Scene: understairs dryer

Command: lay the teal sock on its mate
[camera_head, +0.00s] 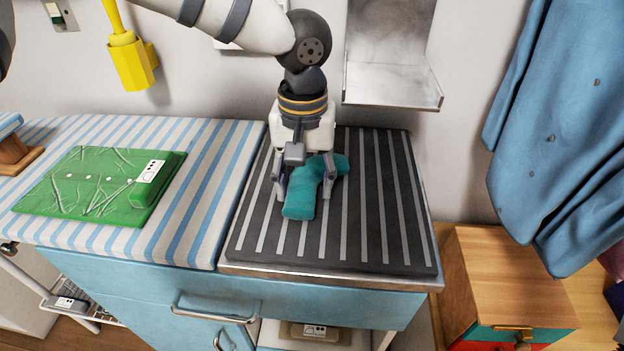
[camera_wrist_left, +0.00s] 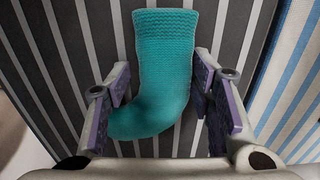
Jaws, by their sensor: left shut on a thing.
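One teal knitted sock (camera_head: 301,197) lies on the black mat with grey stripes (camera_head: 380,235), its leg towards the front and its foot bent to the back right. In the left wrist view the sock (camera_wrist_left: 163,50) lies between the fingers. My left gripper (camera_head: 303,188) points down over the sock and is shut on it, with one finger on each side. A second teal sock cannot be made out; whether one lies underneath is hidden. My right gripper is not in view.
A metal shelf (camera_head: 395,85) is on the wall behind. Blue cloth (camera_head: 545,150) hangs at right above a wooden box (camera_head: 505,285). The mat's front and right are clear.

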